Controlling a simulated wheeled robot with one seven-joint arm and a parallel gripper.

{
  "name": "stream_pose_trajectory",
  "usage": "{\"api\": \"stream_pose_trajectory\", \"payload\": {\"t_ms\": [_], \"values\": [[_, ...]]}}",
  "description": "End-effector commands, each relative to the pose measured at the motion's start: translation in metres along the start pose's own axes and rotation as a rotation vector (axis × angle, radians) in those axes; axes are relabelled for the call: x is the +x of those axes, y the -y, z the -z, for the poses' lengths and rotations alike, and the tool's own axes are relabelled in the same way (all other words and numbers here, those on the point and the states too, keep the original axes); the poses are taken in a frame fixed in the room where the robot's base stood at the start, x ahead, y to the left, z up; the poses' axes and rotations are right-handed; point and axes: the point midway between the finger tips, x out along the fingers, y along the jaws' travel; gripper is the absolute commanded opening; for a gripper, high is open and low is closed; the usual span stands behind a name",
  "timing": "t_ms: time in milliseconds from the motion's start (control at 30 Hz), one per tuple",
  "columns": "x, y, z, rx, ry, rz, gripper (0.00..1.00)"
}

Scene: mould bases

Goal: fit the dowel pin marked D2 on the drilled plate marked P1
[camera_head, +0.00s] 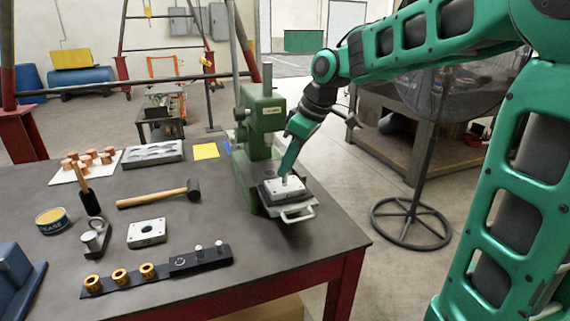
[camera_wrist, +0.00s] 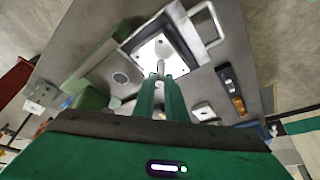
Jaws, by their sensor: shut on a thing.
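A light metal drilled plate (camera_head: 287,191) lies on the dark bed of a green press at the table's right side; it also shows in the wrist view (camera_wrist: 147,52). My gripper (camera_head: 286,173) is over this plate, pointing down, and is shut on a grey dowel pin (camera_head: 284,180). The pin shows between the fingertips in the wrist view (camera_wrist: 160,67). Its lower end is at the plate's top face; I cannot tell whether it is in a hole. A second drilled plate (camera_head: 147,233) lies flat on the table. I cannot read the marks on the plates or pin.
The green press column (camera_head: 262,125) stands close behind my gripper. A black rack (camera_head: 157,270) holds copper-coloured rings and two upright pins. A mallet (camera_head: 160,193), a tin (camera_head: 52,221) and a grey block (camera_head: 153,153) lie on the table. The front right tabletop is clear.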

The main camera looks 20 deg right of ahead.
Motion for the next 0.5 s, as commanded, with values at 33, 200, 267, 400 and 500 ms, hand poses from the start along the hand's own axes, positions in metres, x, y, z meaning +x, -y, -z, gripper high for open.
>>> {"api": "stream_pose_trajectory", "payload": {"t_ms": [33, 200, 267, 400, 500], "values": [[0.0008, 0.0001, -0.0003, 0.000, 0.000, 0.000, 0.00], [0.0032, 0.0001, -0.0013, 0.000, 0.000, 0.000, 0.00], [0.0041, 0.0001, -0.0016, 0.000, 0.000, 0.000, 0.00], [0.0060, 0.0000, -0.0023, -0.001, -0.001, 0.000, 0.00], [0.0073, 0.0000, -0.0028, -0.001, -0.001, 0.000, 0.00]]}}
